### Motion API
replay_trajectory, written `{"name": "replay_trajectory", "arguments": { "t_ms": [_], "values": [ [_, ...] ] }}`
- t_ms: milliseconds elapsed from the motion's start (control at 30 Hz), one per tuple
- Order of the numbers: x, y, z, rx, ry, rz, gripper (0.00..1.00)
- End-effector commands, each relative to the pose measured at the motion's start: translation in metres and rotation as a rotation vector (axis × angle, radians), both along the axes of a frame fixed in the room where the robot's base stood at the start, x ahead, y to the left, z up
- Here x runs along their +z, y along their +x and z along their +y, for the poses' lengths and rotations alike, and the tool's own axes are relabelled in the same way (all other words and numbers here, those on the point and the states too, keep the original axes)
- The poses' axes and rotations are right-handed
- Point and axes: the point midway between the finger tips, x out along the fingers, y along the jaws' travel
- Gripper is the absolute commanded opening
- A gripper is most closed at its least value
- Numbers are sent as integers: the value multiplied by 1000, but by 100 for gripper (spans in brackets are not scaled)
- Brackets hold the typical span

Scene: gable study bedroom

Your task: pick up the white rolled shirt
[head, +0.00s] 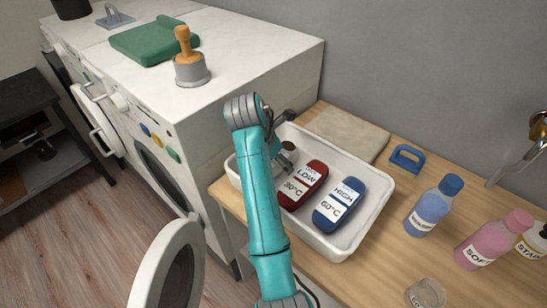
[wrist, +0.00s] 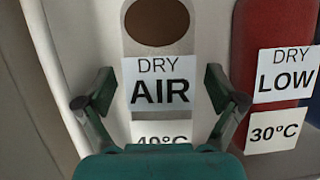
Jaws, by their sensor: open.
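A pale, rounded, upright-lying piece labelled DRY AIR 40°C, with a brown oval near its far end, lies in a white tray (head: 345,252). It fills the middle of the wrist view (wrist: 187,52). It is the only white piece among the labelled ones, though I cannot clearly tell that it is a rolled shirt. My gripper (wrist: 161,102) is open and empty, with one finger on each side of this piece; whether they touch it is unclear. In the head view my gripper (head: 282,158) is at the tray's left part and mostly hides the piece.
A red piece labelled LOW 30°C (head: 312,172) lies close to the right, then a blue one labelled HIGH 60°C (head: 349,189). The tray wall runs close on the left in the wrist view (wrist: 52,75).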

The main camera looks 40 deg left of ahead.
Motion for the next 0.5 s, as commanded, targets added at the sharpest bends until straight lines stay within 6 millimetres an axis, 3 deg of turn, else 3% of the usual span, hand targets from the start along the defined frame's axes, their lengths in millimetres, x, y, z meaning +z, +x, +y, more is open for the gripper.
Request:
{"name": "replay_trajectory", "arguments": {
  "t_ms": [300, 500],
  "values": [
    [-5, -1, -2, 2, 0, 0, 94],
    [-5, -1, -2, 1, 1, 0, 44]
  ]
}}
